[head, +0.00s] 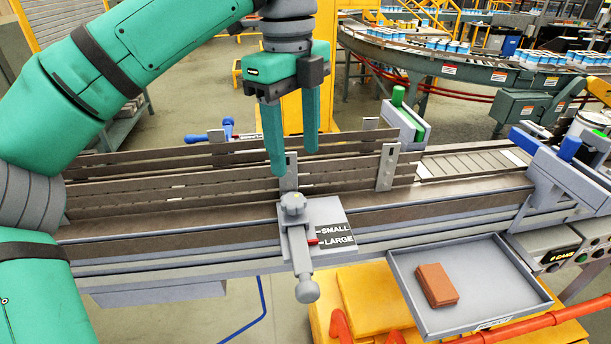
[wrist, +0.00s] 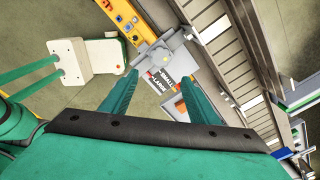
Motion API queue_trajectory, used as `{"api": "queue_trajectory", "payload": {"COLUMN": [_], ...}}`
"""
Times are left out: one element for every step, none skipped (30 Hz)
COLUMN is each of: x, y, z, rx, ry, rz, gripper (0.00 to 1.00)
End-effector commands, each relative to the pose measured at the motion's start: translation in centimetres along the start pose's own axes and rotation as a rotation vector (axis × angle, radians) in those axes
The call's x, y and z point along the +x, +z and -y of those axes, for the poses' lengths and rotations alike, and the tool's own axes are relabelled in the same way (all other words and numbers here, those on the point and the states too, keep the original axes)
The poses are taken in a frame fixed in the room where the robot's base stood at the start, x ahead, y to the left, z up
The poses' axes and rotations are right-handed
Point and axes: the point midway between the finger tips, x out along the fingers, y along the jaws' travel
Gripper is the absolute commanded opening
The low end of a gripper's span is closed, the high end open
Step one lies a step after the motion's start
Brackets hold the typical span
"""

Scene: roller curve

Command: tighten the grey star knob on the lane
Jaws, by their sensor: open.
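The grey star knob (head: 293,205) sits on top of the grey slide bracket on the near rail of the lane (head: 470,192). In the wrist view the knob (wrist: 158,56) shows just beyond the fingertips. My gripper (head: 295,162) is open and empty, with its two green fingers pointing down, above and slightly behind the knob in the head view. The fingers (wrist: 161,82) do not visibly touch the knob. A plate with SMALL and LARGE labels (head: 335,236) lies right of the knob, with a red pointer (head: 312,241) nearest LARGE.
A grey handle with a round end (head: 307,290) sticks out in front of the bracket. Tall guide rails (head: 230,170) run behind the knob. A grey tray (head: 480,300) with a brown block (head: 436,285) sits at front right. Blue-handled clamps (head: 228,128) stand behind.

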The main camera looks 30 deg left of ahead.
Motion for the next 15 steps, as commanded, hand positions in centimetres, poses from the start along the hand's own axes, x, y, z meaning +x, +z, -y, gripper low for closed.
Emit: {"api": "queue_trajectory", "payload": {"x": [-0.4,-0.5,-0.6,-0.5,-0.3,0.0,0.3,0.7,1.2,1.7,2.2,2.9,3.5,4.1,4.8], "y": [0.4,0.6,0.7,0.8,0.8,0.9,0.9,0.9,0.9,0.9,0.9,0.9,1.0,1.0,1.0], "z": [-0.3,-0.5,-0.6,-0.6,-0.7,-0.7,-0.7,-0.7,-0.7,-0.7,-0.7,-0.7,-0.8,-0.8,-0.8], "rx": [-0.021,-0.028,-0.036,-0.039,-0.041,-0.042,-0.042,-0.042,-0.042,-0.041,-0.040,-0.040,-0.039,-0.040,-0.040], "ry": [0.008,0.011,0.014,0.015,0.016,0.017,0.017,0.017,0.017,0.016,0.016,0.016,0.016,0.016,0.016], "rz": [0.020,0.027,0.033,0.036,0.038,0.038,0.038,0.037,0.037,0.036,0.035,0.035,0.034,0.035,0.035], "gripper": [0.55,0.55,0.55,0.55,0.55,0.55,0.55,0.55,0.55,0.55,0.55,0.55,0.55,0.55,0.55]}}
